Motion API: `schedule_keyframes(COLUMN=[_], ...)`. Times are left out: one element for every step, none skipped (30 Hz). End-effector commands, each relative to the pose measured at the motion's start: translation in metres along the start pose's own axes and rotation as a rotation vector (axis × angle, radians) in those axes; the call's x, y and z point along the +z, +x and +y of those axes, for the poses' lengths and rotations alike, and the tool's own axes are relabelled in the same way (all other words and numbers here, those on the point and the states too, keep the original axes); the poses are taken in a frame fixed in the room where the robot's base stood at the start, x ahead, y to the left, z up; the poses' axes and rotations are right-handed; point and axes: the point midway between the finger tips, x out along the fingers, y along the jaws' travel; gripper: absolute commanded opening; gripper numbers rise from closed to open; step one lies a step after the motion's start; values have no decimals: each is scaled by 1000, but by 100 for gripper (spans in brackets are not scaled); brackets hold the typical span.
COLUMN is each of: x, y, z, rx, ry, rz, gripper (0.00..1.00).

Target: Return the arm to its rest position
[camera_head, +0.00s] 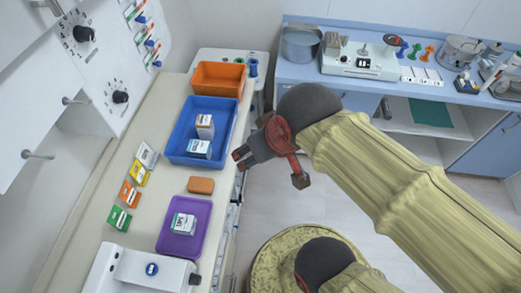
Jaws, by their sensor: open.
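My gripper (243,158) is at the end of my arm, which reaches in from the right of the picture. It is dark with red parts and its fingers point left, near the front edge of the counter by the blue bin (167,151). I see nothing held in its fingers. How high it is above the counter edge I cannot tell. The wrist hides part of the floor and cabinets behind it.
The counter (140,222) bears an orange bin (219,92), an orange block (201,185), a purple tray (162,243) with a box, and several coloured cards. A blue-topped counter (300,72) with equipment stands at the back. Floor (300,207) shows between.

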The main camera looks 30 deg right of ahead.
Motion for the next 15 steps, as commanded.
schedule_keyframes(x=[3, 4, 5, 5, 5, 5, 5, 5, 4, 4, 5, 5, 6, 7, 9], y=[-3, -3, -3, -4, -4, -3, -3, -3, -3, -3, -3, -2, 0, 2, 6], z=[1, 2, 2, 2, 2, 2, 2, 2, 2, 2, 2, 2, 2, 2, 2], rx=[2, 3, 4, 4, 4, 3, 3, 3, 3, 3, 3, 3, 3, 3, 3], ry=[12, 17, 21, 22, 22, 22, 21, 21, 20, 20, 20, 20, 20, 19, 19], rz=[9, 10, 11, 11, 11, 11, 11, 11, 11, 11, 11, 11, 11, 11, 11], gripper=[61, 61, 61, 61, 61, 61, 61, 61, 61, 61, 61, 61, 61, 61, 61])
